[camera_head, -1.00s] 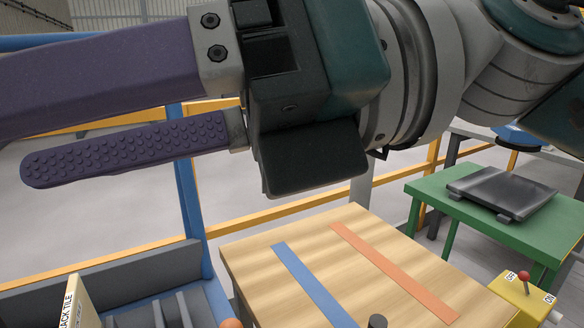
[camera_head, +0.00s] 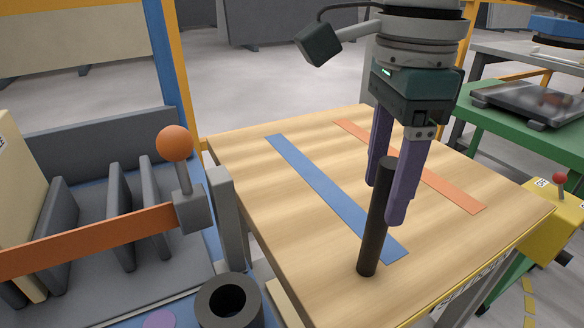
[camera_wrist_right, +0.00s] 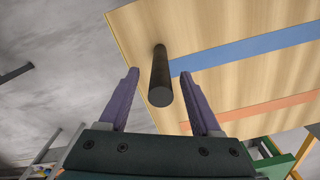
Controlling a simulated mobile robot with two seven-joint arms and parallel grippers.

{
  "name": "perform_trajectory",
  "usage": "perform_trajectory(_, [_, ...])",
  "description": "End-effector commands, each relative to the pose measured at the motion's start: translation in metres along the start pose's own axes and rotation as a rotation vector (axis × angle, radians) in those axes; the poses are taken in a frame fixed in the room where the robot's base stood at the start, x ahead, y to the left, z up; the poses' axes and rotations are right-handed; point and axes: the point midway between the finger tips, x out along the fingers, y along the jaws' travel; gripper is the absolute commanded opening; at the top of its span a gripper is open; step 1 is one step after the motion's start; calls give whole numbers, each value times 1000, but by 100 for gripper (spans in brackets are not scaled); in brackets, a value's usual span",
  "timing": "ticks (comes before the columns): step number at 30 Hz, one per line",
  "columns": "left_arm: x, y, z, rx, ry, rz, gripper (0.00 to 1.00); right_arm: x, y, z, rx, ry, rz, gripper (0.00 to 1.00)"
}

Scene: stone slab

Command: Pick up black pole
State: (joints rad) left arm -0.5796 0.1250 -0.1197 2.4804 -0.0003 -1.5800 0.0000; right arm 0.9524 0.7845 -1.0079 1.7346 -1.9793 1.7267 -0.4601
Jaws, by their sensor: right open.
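The black pole (camera_head: 374,235) stands upright on the wooden table (camera_head: 470,245), near the end of its blue strip (camera_head: 320,185). My right gripper (camera_head: 388,203) points down over the table with its purple fingers apart. In the head view the fingers are at the pole's upper part, one on each side. In the right wrist view the pole (camera_wrist_right: 161,75) shows in the gap between the two open fingertips (camera_wrist_right: 161,74), with visible space on both sides. I see no grip on it. My left gripper is not in view.
An orange ball-topped lever (camera_head: 174,143) and a rack with grey dividers (camera_head: 122,215) are at the left. A dark hollow cylinder (camera_head: 229,302) stands at the front. A yellow switch box (camera_head: 553,215) and a green table (camera_head: 490,120) are at the right. The wooden tabletop is otherwise clear.

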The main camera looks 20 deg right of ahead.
Motion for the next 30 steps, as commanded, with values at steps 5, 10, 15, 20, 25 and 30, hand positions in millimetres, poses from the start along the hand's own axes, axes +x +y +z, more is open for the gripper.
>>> perform_trajectory(5, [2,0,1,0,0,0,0,30,0,-3,0,1,6,65])
perform_trajectory(10, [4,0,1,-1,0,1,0,47,0,-2,-2,-1,3,65])
perform_trajectory(15, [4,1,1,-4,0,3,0,48,-1,-2,-2,-1,1,65])
perform_trajectory(20, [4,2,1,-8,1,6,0,48,-1,-2,-2,-2,1,54])
perform_trajectory(25, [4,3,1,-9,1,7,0,47,-1,-2,-1,-2,1,35])
perform_trajectory(30, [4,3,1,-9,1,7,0,47,-1,-2,-1,-2,1,16])
